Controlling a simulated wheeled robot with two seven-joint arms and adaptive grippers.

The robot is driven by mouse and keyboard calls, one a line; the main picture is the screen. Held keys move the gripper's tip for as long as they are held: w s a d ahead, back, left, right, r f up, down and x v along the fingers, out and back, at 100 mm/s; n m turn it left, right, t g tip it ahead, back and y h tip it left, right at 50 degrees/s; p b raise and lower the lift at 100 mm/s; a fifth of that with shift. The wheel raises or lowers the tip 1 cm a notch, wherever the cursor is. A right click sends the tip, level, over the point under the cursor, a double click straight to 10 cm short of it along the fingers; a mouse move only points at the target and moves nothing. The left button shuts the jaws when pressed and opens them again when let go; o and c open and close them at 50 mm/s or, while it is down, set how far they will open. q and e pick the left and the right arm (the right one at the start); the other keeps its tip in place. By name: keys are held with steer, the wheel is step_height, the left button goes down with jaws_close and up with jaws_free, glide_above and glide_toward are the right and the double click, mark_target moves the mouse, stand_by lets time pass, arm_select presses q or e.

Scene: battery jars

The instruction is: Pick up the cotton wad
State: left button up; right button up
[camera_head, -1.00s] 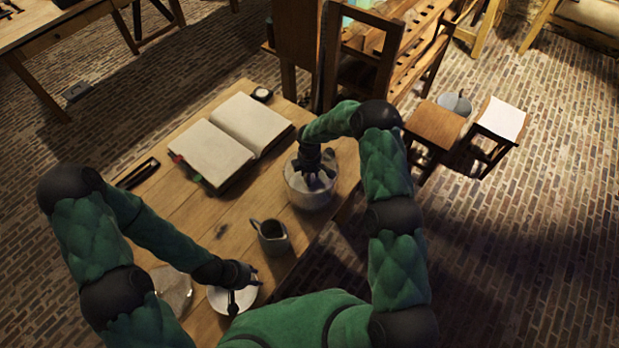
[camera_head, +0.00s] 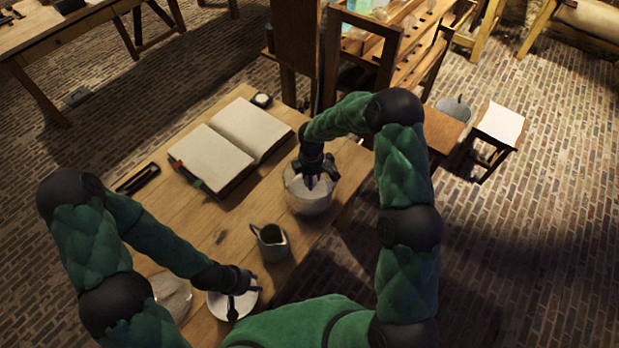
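My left gripper (camera_head: 245,295) is low over a white dish (camera_head: 218,309) at the table's near end. Its fingers look spread, with a gap between them. My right gripper (camera_head: 320,180) points down at the mouth of a pale glass jar (camera_head: 309,203) near the table's right edge. Its fingers are spread and nothing shows between them. I cannot make out a cotton wad clearly. The jar's whitish inside and the pale dish are partly hidden by the grippers.
A grey jug (camera_head: 271,243) stands between the jar and the dish. A clear glass vessel (camera_head: 172,295) is left of the dish. An open book (camera_head: 230,145), a dark tray (camera_head: 138,178) and a small dark box (camera_head: 262,100) lie farther back. Bare wooden tabletop (camera_head: 200,226) shows between them.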

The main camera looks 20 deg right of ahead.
steer(key=s+r, duration=0.5)
steer(key=s, duration=0.5)
steer(key=shift+a+r, duration=0.25)
steer(key=shift+a, duration=0.2)
steer(key=shift+s, duration=0.1)
steer(key=c, duration=0.3)
steer(key=shift+s, duration=0.1)
